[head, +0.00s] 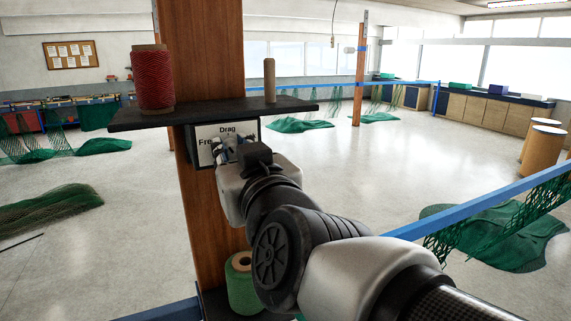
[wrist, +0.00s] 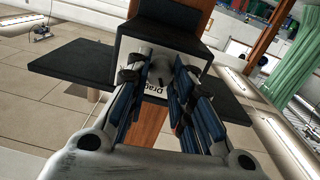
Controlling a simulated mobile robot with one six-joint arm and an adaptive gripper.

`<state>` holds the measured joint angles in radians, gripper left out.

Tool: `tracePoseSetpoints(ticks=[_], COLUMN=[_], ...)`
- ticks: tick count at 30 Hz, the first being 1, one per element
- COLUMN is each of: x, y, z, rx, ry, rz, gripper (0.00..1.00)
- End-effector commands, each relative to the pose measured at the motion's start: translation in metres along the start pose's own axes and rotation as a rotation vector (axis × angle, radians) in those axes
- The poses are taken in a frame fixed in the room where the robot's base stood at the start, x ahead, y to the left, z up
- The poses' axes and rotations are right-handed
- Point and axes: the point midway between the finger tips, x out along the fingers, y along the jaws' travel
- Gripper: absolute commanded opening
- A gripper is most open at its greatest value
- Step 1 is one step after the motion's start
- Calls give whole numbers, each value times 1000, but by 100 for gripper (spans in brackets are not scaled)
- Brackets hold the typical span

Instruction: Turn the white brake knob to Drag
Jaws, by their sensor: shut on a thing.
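The white brake panel (head: 203,158) is on the wooden post under the dark shelf. It reads "Drag" at the top, and part of a word beginning "Fre" shows at its left. My gripper (head: 227,150) is at the panel and covers its middle. In the wrist view my gripper (wrist: 160,72) has its two blue-padded fingers on either side of the pale brake knob (wrist: 157,68), shut on it. The "Drag" lettering shows near the fingertips. The knob's pointer direction cannot be made out, and the knob is hidden in the head view.
The dark shelf (head: 200,115) juts out just above my gripper, holding a red twine spool (head: 152,78) and a wooden peg (head: 269,80). A green spool (head: 241,283) stands low by the post (head: 202,220). A blue rail (head: 480,205) runs at right.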

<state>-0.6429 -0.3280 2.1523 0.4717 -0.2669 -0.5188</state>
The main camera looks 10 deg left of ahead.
Motion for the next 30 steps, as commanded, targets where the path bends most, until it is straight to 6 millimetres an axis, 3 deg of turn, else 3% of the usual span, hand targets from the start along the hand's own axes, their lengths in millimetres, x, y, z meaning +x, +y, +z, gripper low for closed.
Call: tracePoseSetpoints(ticks=[15, 30], x=[0, 0], y=[0, 0], z=[2, 1], rx=[408, 534], ry=[-14, -18], rz=[-7, -9], gripper=[0, 0])
